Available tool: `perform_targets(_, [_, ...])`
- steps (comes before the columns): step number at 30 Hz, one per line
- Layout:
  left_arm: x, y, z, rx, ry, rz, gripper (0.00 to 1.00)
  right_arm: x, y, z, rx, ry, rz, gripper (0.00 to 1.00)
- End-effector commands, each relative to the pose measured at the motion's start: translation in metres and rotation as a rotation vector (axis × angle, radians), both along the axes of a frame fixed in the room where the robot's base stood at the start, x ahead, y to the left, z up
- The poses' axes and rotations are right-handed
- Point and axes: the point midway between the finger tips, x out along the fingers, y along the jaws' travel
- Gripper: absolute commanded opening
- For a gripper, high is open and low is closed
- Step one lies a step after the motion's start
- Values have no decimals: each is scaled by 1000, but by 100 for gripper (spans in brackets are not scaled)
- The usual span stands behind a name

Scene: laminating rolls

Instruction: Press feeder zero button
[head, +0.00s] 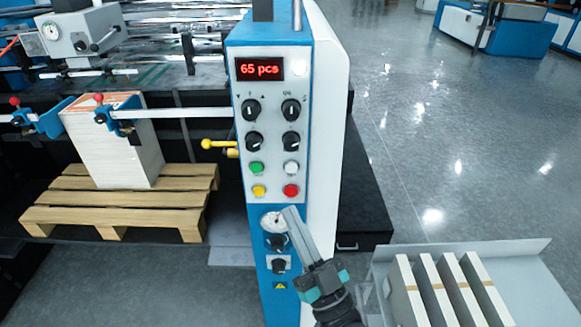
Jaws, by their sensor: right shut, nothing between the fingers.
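The blue and white control panel (272,130) stands upright in the middle of the head view. Its red display (260,69) reads "65 pcs", with a pale round spot (299,70) to its right. Below several black knobs sit a green button (256,168), a white button (291,167), a yellow button (259,191) and a red button (291,190). I cannot read which one is the feeder zero button. My right gripper (291,212) is shut and empty. Its tips appear just below the red button, in front of the lower panel; contact cannot be told. My left gripper is out of view.
A paper stack (120,150) stands on a wooden pallet (130,205) at the left. A yellow lever (215,144) sticks out left of the panel. A grey tray (520,255) with several pale blocks lies at the lower right. The floor (450,140) behind is open.

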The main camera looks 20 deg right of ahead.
Motion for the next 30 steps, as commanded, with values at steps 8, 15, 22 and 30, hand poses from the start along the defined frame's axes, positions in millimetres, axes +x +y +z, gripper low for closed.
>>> perform_targets(8, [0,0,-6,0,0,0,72,14,-4,-1,-1,-2,0,0])
perform_targets(15, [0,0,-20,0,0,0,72,47,-13,-2,-1,-2,0,0])
perform_targets(22, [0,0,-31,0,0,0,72,73,-21,-2,-2,-1,0,0])
perform_targets(30, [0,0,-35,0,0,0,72,85,-24,-1,0,2,0,0])
